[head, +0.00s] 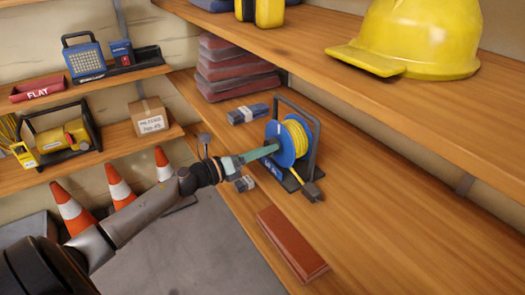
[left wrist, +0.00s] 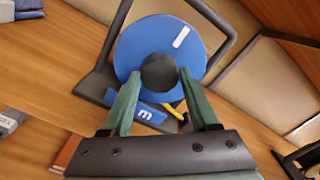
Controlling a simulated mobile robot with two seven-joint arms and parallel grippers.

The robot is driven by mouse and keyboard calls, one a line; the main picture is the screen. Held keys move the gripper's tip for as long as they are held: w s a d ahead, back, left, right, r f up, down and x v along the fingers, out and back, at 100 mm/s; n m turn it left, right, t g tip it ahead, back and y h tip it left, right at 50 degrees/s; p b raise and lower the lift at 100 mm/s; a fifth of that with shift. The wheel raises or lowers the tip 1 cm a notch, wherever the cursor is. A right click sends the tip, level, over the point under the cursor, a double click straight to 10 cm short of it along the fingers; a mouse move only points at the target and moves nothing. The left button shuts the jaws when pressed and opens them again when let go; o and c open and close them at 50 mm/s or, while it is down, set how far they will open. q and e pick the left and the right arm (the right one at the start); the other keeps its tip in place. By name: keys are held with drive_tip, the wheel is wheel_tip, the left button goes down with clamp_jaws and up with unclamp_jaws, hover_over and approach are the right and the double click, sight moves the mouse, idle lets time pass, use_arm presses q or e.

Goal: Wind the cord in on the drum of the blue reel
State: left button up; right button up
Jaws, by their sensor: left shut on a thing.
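The blue reel (head: 286,151) stands upright in a dark frame (head: 315,130) on the wooden bench. Yellow cord (head: 297,137) is wound on its drum, and a short end runs to a dark plug (head: 312,192) beside the frame's foot. My left gripper (head: 272,148) reaches the reel's near face from the left. In the left wrist view its green fingers (left wrist: 157,85) are shut on a round black knob (left wrist: 159,71) in front of the blue disc (left wrist: 135,45), which bears a white mark (left wrist: 181,37). The fingers hide part of the disc. My right gripper is not in view.
A reddish-brown block (head: 292,243) lies near the bench's front edge. A shelf with a yellow helmet (head: 425,40) overhangs at right. The bench right of the block is clear.

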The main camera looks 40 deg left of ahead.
use_arm(q)
drive_tip(key=o, duration=1.4)
drive_tip(key=v, duration=1.2)
drive_tip(key=shift+s, duration=0.25)
